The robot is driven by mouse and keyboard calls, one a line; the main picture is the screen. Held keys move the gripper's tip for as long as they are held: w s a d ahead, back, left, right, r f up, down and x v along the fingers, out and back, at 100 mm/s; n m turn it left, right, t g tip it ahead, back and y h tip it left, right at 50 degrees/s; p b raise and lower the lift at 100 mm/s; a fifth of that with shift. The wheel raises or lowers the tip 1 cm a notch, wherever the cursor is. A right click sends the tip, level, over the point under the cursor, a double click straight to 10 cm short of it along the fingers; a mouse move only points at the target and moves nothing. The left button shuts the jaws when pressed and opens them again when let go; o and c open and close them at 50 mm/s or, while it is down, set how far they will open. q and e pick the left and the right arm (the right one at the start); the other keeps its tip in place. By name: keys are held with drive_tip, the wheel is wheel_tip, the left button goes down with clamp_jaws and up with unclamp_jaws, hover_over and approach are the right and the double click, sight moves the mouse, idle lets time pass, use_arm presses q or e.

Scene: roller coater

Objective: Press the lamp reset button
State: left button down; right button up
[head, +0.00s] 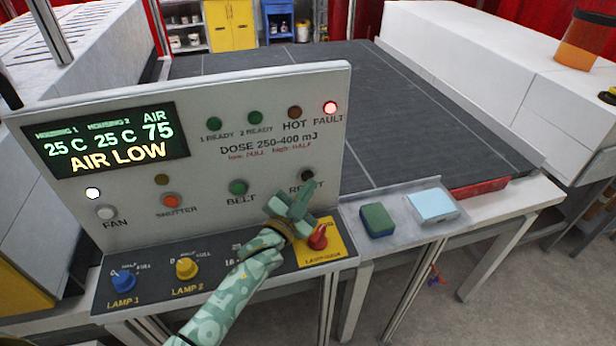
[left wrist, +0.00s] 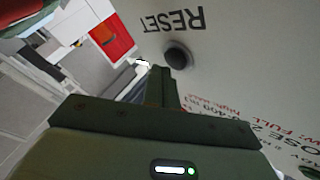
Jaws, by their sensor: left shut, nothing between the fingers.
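The black RESET button (head: 308,175) sits at the right of the grey control panel (head: 270,90). My left gripper (head: 302,192) is shut and empty, just below and in front of that button, and it covers part of the RESET label. In the left wrist view the button (left wrist: 178,56) shows next to the RESET lettering, just beyond my left fingertips (left wrist: 158,72). A small gap seems to lie between them, but I cannot tell for sure whether they touch. The red FAULT light (head: 330,108) is lit. The display (head: 105,140) reads AIR LOW and AIR 75. My right gripper is not in view.
A red knob (head: 318,238) on a yellow plate stands close to my left gripper. Blue (head: 123,281) and yellow (head: 187,268) lamp knobs are on the lower ledge. A green-blue sponge (head: 377,220) and a light blue box (head: 433,205) lie at the right. A dark conveyor (head: 400,130) lies behind.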

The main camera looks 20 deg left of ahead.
use_arm(q)
drive_tip(key=shift+w+a, duration=0.35)
drive_tip(key=shift+w, duration=0.15)
idle(0.8)
drive_tip(key=shift+s+d, duration=0.1)
drive_tip(key=shift+s+d+p, duration=0.3)
drive_tip(key=shift+s+d, duration=0.1)
drive_tip(key=shift+s, duration=0.25)
drive_tip(key=shift+s+d+p, duration=0.4)
drive_tip(key=shift+s+d, duration=0.3)
drive_tip(key=shift+s, duration=0.35)
drive_tip(key=shift+s+d+p, duration=0.4)
drive_tip(key=shift+s+d, duration=0.3)
drive_tip(key=shift+s, duration=0.3)
